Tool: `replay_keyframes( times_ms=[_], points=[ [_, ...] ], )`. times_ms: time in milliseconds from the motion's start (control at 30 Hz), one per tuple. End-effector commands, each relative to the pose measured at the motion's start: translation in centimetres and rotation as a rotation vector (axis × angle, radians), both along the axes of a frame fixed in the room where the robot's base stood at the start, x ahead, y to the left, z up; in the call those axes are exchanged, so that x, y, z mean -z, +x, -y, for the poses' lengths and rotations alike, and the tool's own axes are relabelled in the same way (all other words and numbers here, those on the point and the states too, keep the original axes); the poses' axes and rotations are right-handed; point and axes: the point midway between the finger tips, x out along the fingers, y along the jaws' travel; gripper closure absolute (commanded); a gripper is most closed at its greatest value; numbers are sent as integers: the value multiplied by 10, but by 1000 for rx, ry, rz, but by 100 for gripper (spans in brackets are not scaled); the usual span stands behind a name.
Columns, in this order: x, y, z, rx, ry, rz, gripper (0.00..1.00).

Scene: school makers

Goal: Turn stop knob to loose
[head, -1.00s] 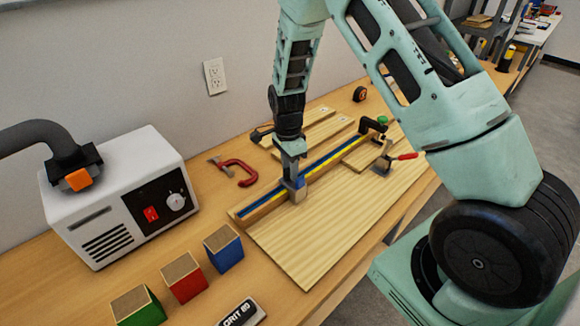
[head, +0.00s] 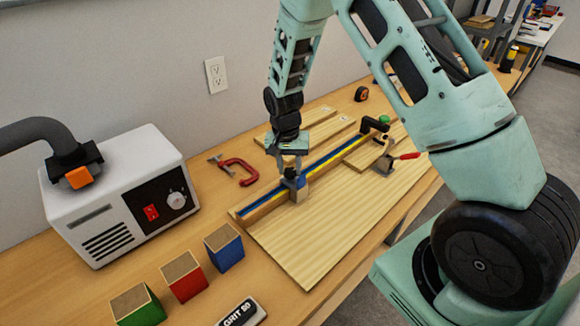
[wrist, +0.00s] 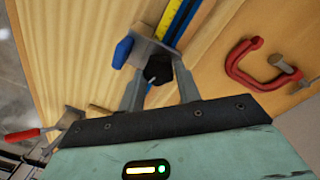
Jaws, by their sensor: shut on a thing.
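The black stop knob (wrist: 158,68) sits on top of the stop (head: 301,190), a small block on the fence with a blue part (wrist: 122,52) at one side. My gripper (head: 290,172) points down over the stop. In the wrist view my gripper (wrist: 160,78) has one finger on each side of the knob and is shut on it. The knob is mostly hidden by my fingers in the head view. The fence (head: 328,163) carries a blue and yellow scale strip and lies along a wooden board.
A red clamp (head: 240,172) lies left of the fence. A white machine (head: 120,200) with a hose stands at the left. Coloured blocks (head: 184,278) stand in front. A red-handled toggle clamp (head: 390,160) is on the board to the right. The near board is clear.

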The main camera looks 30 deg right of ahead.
Motion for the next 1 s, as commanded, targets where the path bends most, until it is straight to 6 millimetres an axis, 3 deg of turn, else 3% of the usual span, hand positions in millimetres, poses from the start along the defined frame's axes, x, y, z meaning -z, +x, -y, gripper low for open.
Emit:
replay_keyframes(
  times_ms=[1000],
  points=[
    [-2,-1,-3,-963,0,2,89]
  ],
)
